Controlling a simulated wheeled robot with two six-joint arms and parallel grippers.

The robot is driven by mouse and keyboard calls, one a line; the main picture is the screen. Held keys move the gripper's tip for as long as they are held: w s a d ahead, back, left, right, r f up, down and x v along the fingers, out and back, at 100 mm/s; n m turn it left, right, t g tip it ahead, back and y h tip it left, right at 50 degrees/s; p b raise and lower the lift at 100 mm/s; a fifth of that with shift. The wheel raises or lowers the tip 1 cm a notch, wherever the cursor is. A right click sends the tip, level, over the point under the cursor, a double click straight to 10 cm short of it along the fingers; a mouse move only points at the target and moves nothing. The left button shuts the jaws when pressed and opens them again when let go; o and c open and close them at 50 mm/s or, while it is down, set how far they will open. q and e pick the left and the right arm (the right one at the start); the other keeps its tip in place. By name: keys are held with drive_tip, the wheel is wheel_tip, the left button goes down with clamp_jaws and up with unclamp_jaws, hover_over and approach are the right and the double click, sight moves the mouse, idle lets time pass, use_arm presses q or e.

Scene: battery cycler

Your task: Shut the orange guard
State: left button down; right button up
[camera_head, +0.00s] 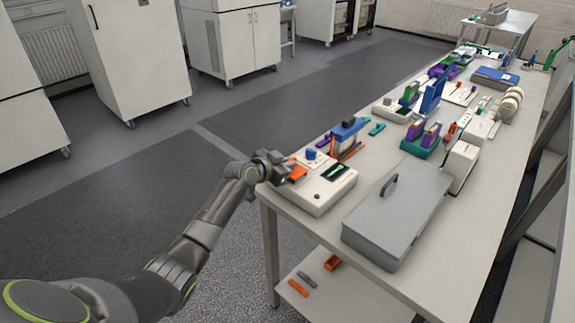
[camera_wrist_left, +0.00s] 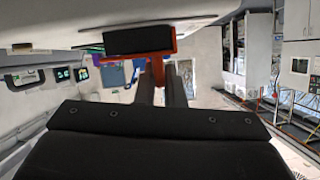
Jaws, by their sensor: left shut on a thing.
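The orange guard (camera_head: 298,174) is on the left side of the white battery cycler (camera_head: 319,200), at the near left corner of the bench. My left gripper (camera_head: 282,166) reaches it from the left and is shut on it. In the left wrist view, the orange guard (camera_wrist_left: 159,72) shows between the two dark fingers (camera_wrist_left: 161,88), with a black block (camera_wrist_left: 138,40) beside it. The guard's exact angle is hard to tell, as the gripper hides part of it. My right gripper is not in view.
A grey lidded case (camera_head: 397,215) stands on the bench (camera_head: 375,158) right of the cycler. A blue-topped device (camera_head: 348,130) and a green piece (camera_head: 377,129) are behind it. Several tools and racks fill the far bench. The floor left of the bench is clear.

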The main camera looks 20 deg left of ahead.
use_arm(q)
drive_tip(key=shift+f, duration=0.1)
idle(0.3)
drive_tip(key=c, duration=1.8)
unclamp_jaws()
drive_tip(key=shift+s, duration=0.1)
drive_tip(key=b+v, duration=0.1)
drive_tip(key=v, duration=1.6)
drive_tip(key=shift+b, duration=0.35)
drive_tip(key=shift+s, duration=0.1)
